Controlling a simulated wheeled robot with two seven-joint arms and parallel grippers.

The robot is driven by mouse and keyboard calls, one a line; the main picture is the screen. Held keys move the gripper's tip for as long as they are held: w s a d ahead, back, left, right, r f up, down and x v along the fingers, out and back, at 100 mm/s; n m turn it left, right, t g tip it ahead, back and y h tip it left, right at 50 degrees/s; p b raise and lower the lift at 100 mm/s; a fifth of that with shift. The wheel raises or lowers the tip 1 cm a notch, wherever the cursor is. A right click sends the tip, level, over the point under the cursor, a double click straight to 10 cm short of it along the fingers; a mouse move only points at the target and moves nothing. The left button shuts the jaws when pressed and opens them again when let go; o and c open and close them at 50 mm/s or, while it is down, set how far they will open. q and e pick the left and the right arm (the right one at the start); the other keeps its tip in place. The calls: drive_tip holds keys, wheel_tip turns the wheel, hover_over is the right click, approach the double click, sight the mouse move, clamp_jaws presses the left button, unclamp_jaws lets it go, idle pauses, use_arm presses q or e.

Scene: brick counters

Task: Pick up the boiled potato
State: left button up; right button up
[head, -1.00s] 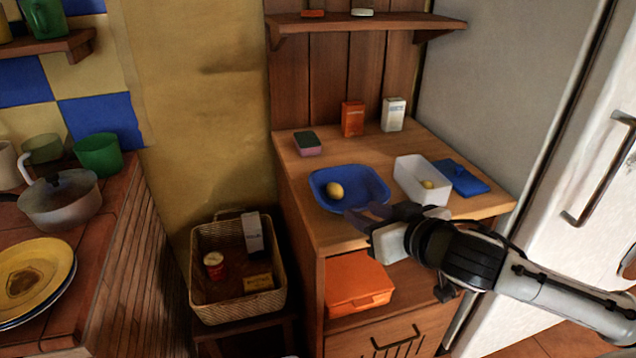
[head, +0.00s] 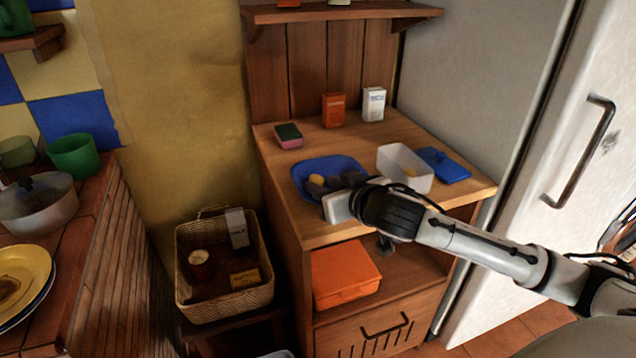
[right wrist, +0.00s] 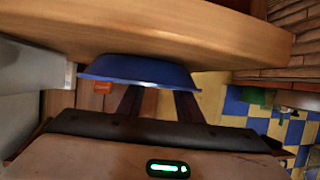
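The boiled potato (head: 317,179) is a small yellow round thing in the blue bowl (head: 301,172) on the wooden counter. My right gripper (head: 328,183) is over the near part of the bowl, its dark fingers beside the potato and partly covering it. Whether they touch it I cannot tell. In the right wrist view the two fingers (right wrist: 160,103) stand apart with nothing visible between them. The bowl (right wrist: 135,70) hides their tips, and the potato does not show there. My left gripper is in neither view.
A white container (head: 418,182) with a yellow item inside and a blue lid (head: 443,165) stand right of the bowl. A sponge (head: 288,136), an orange box (head: 333,110) and a white box (head: 373,104) stand behind. An orange case (head: 344,275) sits on the shelf below.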

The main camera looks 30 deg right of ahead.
drive_tip(key=shift+w+f, duration=0.15)
drive_tip(key=shift+w, duration=0.15)
drive_tip(key=c, duration=0.7)
wheel_tip(320, 180, up, 10)
drive_tip(key=shift+r+p, duration=0.1)
drive_tip(key=shift+p, duration=0.7)
